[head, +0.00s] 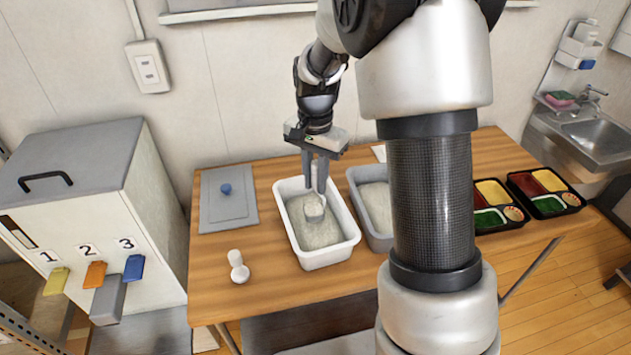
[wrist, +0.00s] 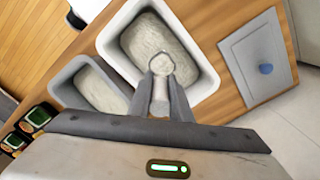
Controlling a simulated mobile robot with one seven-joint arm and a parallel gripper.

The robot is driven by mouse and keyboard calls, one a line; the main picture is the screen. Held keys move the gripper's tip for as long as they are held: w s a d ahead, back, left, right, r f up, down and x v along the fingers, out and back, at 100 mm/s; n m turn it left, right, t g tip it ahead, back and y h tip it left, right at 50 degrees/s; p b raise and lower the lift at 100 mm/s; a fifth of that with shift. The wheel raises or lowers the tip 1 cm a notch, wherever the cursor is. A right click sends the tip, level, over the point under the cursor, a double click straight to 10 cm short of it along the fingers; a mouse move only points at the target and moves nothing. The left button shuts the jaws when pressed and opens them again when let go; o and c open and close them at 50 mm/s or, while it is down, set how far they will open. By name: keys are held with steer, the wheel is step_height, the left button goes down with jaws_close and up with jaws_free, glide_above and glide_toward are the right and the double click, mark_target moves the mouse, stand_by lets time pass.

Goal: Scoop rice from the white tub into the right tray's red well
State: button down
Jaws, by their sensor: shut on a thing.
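The white tub (head: 347,233) stands on the table with pale rice (head: 318,236) in it. My gripper (head: 316,188) is shut on a white scoop (head: 314,210) and holds it upright over the tub. The scoop's bowl is at or just above the rice; I cannot tell whether it touches. The wrist view also shows the scoop (wrist: 160,66) between the fingers. The right tray (head: 568,212) is black, at the table's right end, with a red well (head: 524,184) at its back left. Another such tray (head: 480,232) stands left of it, partly hidden by my arm.
A grey tub (head: 358,180) with pale contents stands right of the white tub. A grey lid (head: 228,212) with a blue knob and a small white object (head: 238,267) lie to the left. A dispenser box (head: 78,215) with numbered levers stands beyond the table's left edge.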

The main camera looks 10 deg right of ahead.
mark_target(316, 163)
step_height(316, 163, up, 7)
steer(key=p, duration=0.4)
steer(key=shift+p, duration=0.3)
